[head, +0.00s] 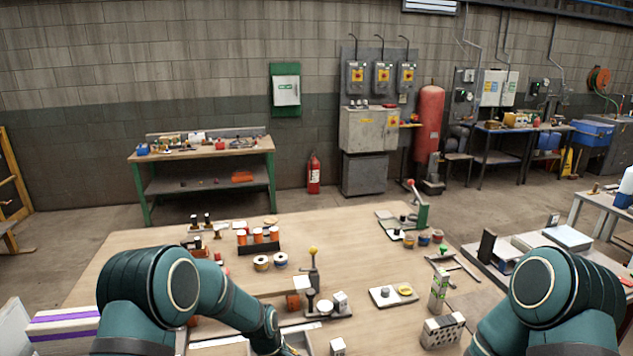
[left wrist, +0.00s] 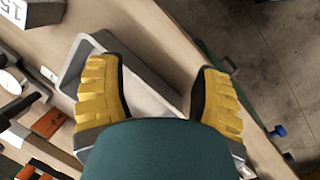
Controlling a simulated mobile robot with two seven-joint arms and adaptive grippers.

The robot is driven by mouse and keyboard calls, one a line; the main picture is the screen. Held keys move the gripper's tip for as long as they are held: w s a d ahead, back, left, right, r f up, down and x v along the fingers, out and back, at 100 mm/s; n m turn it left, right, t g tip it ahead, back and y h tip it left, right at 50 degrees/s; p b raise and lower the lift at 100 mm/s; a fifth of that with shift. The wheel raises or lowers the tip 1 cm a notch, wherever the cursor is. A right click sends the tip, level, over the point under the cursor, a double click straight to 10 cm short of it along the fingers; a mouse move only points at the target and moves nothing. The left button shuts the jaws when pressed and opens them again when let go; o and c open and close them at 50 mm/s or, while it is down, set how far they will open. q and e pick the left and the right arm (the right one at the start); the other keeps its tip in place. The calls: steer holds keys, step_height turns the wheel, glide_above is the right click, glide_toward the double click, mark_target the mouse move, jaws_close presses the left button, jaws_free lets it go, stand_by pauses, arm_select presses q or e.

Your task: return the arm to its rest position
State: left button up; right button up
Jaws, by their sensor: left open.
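My left arm (head: 215,295) comes in from the left and reaches down to the near edge of the workbench, its end at the bottom of the head view. My left gripper (left wrist: 157,65) shows in the left wrist view with its two yellow fingers wide apart and nothing between them. A grey tray (left wrist: 72,68) lies beyond and below the fingers; I cannot tell whether they touch it. My right arm (head: 545,295) is at the lower right of the head view, and its gripper is out of sight.
Bare wood lies toward the bench's far middle.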

arm_select(q)
steer(key=s+a+f+m+b, duration=0.1)
steer(key=s+f+m, duration=0.3)
steer(key=s, duration=0.7)
steer(key=s+a+f+m+t+h+b, duration=0.1)
steer(key=s+f+m+b, duration=0.2)
steer(key=s, duration=0.8)
steer(key=shift+f+m+t, duration=0.3)
steer(key=shift+f+m, duration=0.1)
steer(key=shift+f, duration=0.5)
arm_select(e)
steer(key=f, duration=0.5)
steer(key=shift+s+a+f, duration=0.1)
steer(key=shift+s+f, duration=0.1)
steer(key=shift+f, duration=0.05)
